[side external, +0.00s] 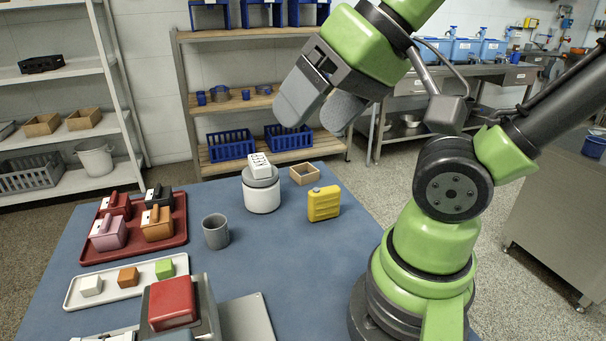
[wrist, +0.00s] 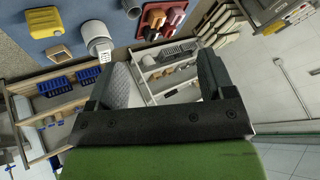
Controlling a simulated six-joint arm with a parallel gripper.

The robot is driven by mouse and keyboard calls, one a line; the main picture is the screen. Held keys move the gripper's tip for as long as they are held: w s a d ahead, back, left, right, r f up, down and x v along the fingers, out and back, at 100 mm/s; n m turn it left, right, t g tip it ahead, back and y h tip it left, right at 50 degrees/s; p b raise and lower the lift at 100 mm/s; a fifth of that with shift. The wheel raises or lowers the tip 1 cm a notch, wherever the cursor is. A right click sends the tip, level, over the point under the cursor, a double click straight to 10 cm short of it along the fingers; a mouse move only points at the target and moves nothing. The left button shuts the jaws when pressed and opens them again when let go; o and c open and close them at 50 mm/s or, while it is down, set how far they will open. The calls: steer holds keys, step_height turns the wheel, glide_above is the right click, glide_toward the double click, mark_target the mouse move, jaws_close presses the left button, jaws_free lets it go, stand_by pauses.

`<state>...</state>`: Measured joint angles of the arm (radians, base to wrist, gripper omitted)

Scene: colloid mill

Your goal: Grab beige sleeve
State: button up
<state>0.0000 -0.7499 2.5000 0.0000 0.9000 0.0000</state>
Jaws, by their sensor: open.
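A small beige square piece (side external: 304,174), hollow in the middle, sits on the blue table behind the yellow can; I take it for the sleeve. It also shows near the top left of the wrist view (wrist: 43,16). My gripper (side external: 316,108) is open and empty, high above the table's far side and well above the beige piece. In the wrist view my gripper (wrist: 165,75) has its two fingers spread, with only shelves seen between them.
A yellow can (side external: 324,203) and a white-and-grey mill (side external: 262,192) stand close to the beige piece. A grey cup (side external: 215,231), a red tray (side external: 90,257) of handled blocks and a white tray (side external: 107,296) of cubes lie left. Shelves stand behind.

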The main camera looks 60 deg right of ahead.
steer(key=o, duration=0.3)
steer(key=w+d+m+h, duration=0.1)
steer(key=w+d+h, duration=0.1)
steer(key=w+d, duration=0.65)
steer(key=m+g+h, duration=0.2)
steer(key=g, duration=0.2)
glide_toward(305, 168)
steer(key=a, duration=0.1)
steer(key=a+f, duration=0.1)
steer(key=s+a+f, duration=0.1)
steer(key=shift+a, duration=0.15)
steer(key=shift+w+d+x, duration=0.15)
steer(key=shift+x, duration=1.3)
steer(key=shift+w+d+x, duration=0.1)
steer(key=shift+w+x, duration=0.05)
steer(key=shift+x, duration=1.35)
